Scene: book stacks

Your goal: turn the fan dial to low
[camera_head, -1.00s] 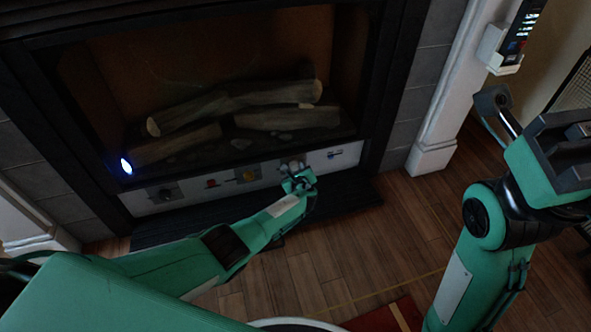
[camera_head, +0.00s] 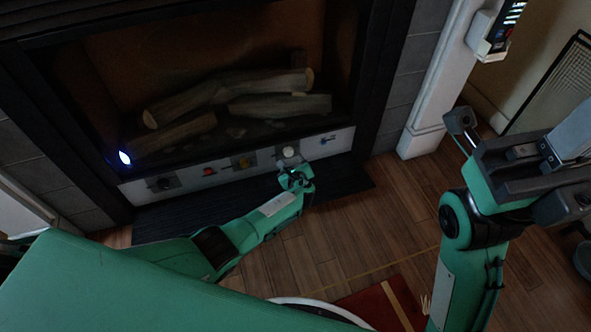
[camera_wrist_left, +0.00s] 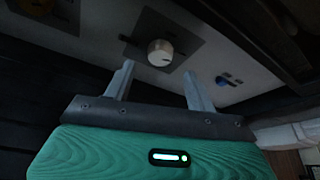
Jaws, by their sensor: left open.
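The fan dial is probably the white round knob (camera_head: 289,152) on the fireplace's pale control panel, right of the yellow knob. In the left wrist view the knob (camera_wrist_left: 160,52) sits on a dark square plate, with a small dark mark on its face. My left gripper (camera_head: 294,172) is just below and in front of it. In the wrist view the open fingers (camera_wrist_left: 159,72) spread to either side of the knob, empty and seemingly short of it. The dial's setting labels are too small to read. My right gripper (camera_head: 468,130) shows partly at the right.
The panel also holds a dark knob (camera_head: 164,184), a red control (camera_head: 209,171), a yellow knob (camera_head: 242,162) and a small blue switch (camera_wrist_left: 229,79). Logs (camera_head: 230,95) lie in the firebox above. A dark hearth slab (camera_head: 190,217) lies below.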

